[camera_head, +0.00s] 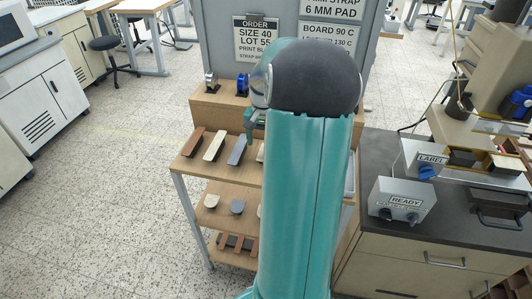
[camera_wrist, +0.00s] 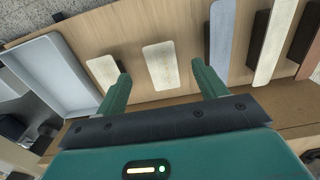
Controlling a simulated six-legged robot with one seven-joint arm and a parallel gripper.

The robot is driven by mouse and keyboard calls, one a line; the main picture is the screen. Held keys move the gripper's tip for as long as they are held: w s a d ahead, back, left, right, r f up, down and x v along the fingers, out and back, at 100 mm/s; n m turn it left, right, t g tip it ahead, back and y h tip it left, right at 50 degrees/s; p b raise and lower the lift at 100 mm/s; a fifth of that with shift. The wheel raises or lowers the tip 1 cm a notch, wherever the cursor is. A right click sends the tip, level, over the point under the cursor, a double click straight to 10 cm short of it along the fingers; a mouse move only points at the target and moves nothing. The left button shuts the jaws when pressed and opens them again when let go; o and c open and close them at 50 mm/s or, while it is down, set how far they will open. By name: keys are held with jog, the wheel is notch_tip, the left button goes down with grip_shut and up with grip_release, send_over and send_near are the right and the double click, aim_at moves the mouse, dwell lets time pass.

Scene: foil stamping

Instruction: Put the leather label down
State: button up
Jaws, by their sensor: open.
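In the wrist view my gripper (camera_wrist: 162,84) is open, its two green fingers wide apart with nothing held between them. A small cream rectangular piece (camera_wrist: 159,66), which may be the leather label, lies flat on the wooden shelf top (camera_wrist: 190,68), beyond and between the fingertips. A similar cream piece (camera_wrist: 103,72) lies to its left, near the left finger. I cannot tell which of the two is the label. In the head view my arm hides most of this part of the shelf (camera_head: 187,165); one cream piece (camera_head: 260,153) shows at the arm's edge.
Grey-blue (camera_wrist: 220,35) and cream (camera_wrist: 274,38) strips lie right of the fingers. A pale tray (camera_wrist: 50,75) is at the left. In the head view, a dark-topped cabinet (camera_head: 375,160) at the right carries a LABEL fixture (camera_head: 432,160) and a READY box (camera_head: 402,201).

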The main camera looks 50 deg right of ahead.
jog(key=shift+d+f, duration=0.15)
jog(key=shift+f, duration=2.3)
jog(key=shift+f, duration=0.25)
jog(key=c, duration=1.1)
jog(key=shift+r, duration=0.15)
